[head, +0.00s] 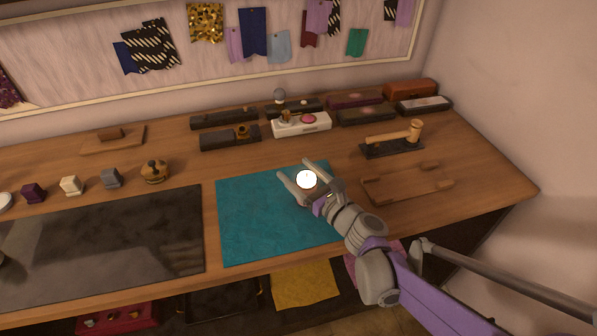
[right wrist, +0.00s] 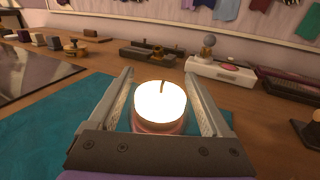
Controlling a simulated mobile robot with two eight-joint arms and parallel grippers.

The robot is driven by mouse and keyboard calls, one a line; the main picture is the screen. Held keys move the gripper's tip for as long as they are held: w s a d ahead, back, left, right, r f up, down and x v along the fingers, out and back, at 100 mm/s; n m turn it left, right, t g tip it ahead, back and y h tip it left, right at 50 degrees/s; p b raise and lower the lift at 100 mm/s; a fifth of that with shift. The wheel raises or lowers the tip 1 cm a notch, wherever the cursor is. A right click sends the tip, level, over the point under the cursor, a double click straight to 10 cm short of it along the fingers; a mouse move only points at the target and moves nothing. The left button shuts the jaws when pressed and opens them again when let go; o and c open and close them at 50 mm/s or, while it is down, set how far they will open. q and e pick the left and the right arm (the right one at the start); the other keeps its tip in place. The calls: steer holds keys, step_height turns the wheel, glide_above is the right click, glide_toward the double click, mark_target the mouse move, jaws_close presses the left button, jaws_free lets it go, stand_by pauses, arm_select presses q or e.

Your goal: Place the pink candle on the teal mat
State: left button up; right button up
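The pink candle has a bright glowing white top and a dark wick. It stands upright between the fingers of my right gripper (head: 298,172) in the head view. In the right wrist view the candle (right wrist: 160,106) shows its pink side below the glowing top, with narrow gaps to both fingers of the gripper (right wrist: 160,80), which looks open around it. The candle is over the back right part of the teal mat (head: 255,215). Its base is hidden by the gripper, so contact with the mat cannot be seen. My left gripper is not in view.
A dark glossy panel (head: 110,245) lies left of the mat. A wooden tray (head: 405,186) and a gavel-like wooden tool (head: 395,138) are to the right. A white box (head: 301,124) and dark trays stand behind. Small blocks (head: 71,185) line the left. The mat's front is clear.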

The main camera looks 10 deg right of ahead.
steer(key=shift+r, duration=0.2)
steer(key=p+v, duration=0.1)
steer(key=v, duration=1.1)
